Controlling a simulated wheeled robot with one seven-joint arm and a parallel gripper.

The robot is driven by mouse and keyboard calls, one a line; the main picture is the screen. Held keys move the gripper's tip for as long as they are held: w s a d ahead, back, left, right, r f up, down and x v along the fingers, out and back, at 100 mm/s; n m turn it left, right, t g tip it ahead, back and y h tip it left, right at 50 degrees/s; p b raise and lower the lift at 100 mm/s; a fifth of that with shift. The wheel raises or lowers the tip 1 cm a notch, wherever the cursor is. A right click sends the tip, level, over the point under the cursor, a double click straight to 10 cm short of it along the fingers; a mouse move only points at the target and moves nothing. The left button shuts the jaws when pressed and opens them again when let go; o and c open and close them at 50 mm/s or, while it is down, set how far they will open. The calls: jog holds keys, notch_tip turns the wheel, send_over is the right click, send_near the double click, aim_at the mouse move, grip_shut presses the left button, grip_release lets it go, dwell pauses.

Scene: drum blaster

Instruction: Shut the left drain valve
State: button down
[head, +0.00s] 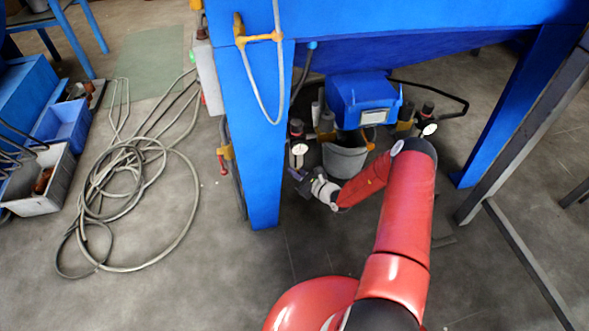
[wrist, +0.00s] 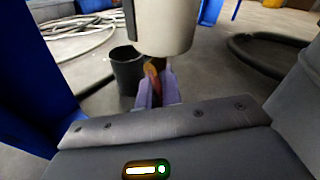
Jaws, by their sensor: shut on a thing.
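My gripper (head: 299,175) reaches low beside the blue leg, under the left filter unit (head: 297,132) with its round gauge. In the wrist view, the purple fingers of my gripper (wrist: 158,82) are shut on a small orange-red piece, the left drain valve (wrist: 152,74). It sits just below a pale cylindrical bowl (wrist: 165,28). The fingers hide part of the valve, so its exact turn is unclear. In the head view the valve is too small and covered to make out.
A grey bucket (head: 345,159) stands right of my gripper, below a blue box (head: 362,100). A blue leg (head: 262,150) is close on the left. A dark cup (wrist: 127,68) stands behind the fingers. Coiled hose (head: 130,190) lies on the floor further left.

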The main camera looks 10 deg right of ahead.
jog(key=n+g+h+p, duration=0.1)
jog(key=n+h+p, duration=0.1)
jog(key=d+n+h+p, duration=0.1)
jog(key=n+h, duration=0.1)
jog(key=d+r+n+g+h+p, duration=0.1)
jog(key=n+h+p, duration=0.1)
jog(key=n, duration=0.1)
jog(key=shift+d+r+g+p, duration=0.1)
jog(key=shift+d+g+p, duration=0.15)
jog(key=shift+g+p, duration=0.05)
dwell(0.6)
jog(key=c, duration=1.6)
grip_release()
jog(key=shift+o, duration=0.2)
